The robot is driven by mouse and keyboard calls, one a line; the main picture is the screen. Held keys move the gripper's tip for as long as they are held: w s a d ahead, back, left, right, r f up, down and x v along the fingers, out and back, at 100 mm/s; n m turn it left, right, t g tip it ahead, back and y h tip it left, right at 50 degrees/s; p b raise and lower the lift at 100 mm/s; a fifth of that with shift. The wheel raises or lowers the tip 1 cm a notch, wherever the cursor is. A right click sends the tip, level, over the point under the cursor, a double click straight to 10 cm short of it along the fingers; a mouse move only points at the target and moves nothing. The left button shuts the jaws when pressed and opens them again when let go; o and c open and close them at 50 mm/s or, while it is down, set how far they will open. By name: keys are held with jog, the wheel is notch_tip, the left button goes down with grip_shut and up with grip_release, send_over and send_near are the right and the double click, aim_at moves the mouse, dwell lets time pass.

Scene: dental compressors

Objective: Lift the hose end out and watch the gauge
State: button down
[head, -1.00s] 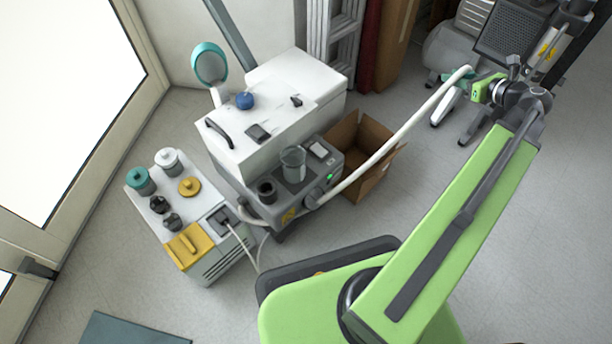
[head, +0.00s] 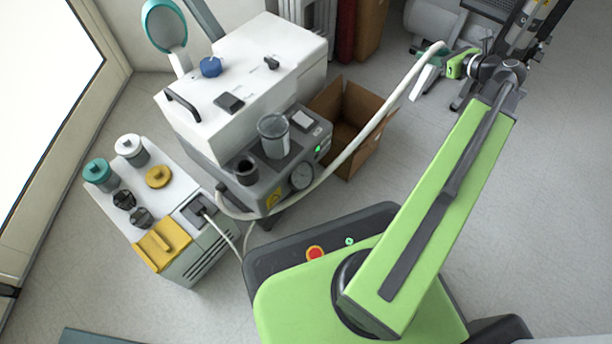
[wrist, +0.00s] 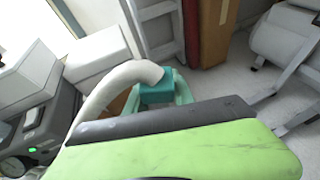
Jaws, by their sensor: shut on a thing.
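My gripper (head: 446,57) is shut on the end of a cream hose (head: 385,117) at the upper right of the head view. The hose end is in the air, well right of the grey unit (head: 225,192). The hose sags from there and curves round the unit's front to its left side. In the wrist view the hose (wrist: 105,88) bends into my teal fingers (wrist: 160,92), and the gauge (wrist: 12,167) is cut off at lower left.
A clear beaker (head: 273,137) and a black cup (head: 246,172) stand on the unit, before a white housing (head: 225,75). An open cardboard box (head: 365,157) is beneath the hose. A white cart (head: 105,205) with jars stands left. Floor at right is clear.

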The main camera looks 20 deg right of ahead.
notch_tip(320, 180, down, 10)
jog(key=b, duration=0.6)
